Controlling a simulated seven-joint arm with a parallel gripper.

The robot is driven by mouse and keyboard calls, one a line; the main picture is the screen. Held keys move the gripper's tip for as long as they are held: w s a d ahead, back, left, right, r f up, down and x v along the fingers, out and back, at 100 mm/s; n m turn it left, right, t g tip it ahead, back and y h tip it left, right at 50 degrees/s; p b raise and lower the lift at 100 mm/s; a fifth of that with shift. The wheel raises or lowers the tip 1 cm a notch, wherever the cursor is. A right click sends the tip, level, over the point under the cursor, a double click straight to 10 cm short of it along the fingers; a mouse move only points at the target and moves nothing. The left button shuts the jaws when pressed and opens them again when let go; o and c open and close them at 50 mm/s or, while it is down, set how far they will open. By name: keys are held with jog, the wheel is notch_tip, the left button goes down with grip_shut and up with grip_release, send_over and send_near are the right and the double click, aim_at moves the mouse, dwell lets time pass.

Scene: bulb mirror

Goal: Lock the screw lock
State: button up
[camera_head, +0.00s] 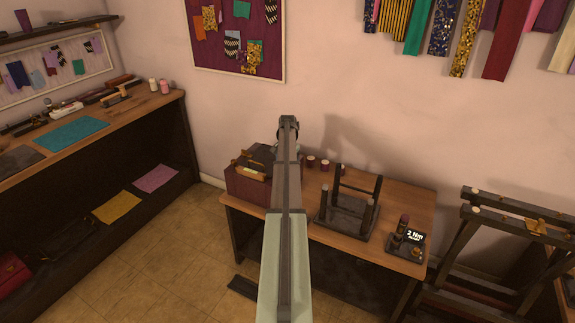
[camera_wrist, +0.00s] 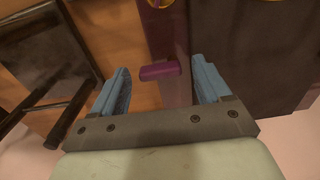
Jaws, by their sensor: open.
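In the wrist view, my gripper (camera_wrist: 160,66) is open, with its two blue fingers apart. A small magenta bar (camera_wrist: 158,71) lies between the fingers, in front of a purple strip (camera_wrist: 172,45); I see no finger touching it. I cannot tell for sure whether this bar is the screw lock. In the head view, a maroon box (camera_head: 246,187) with a dark top and gold-coloured fittings (camera_head: 251,173) stands at the table's left end. My arm passes in front of its right side and hides that part. The fingers are hard to make out there.
The wooden table (camera_head: 400,201) also holds an upturned dark stool (camera_head: 345,214), several thread spools (camera_head: 311,161) at the back and a small device with a "2 Nm" display (camera_head: 415,237) at the right. A dark trestle (camera_head: 505,222) stands right of the table.

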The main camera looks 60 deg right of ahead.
jog(key=shift+r, duration=0.15)
notch_tip(320, 180, up, 14)
jog(key=shift+f, duration=0.25)
dwell(0.8)
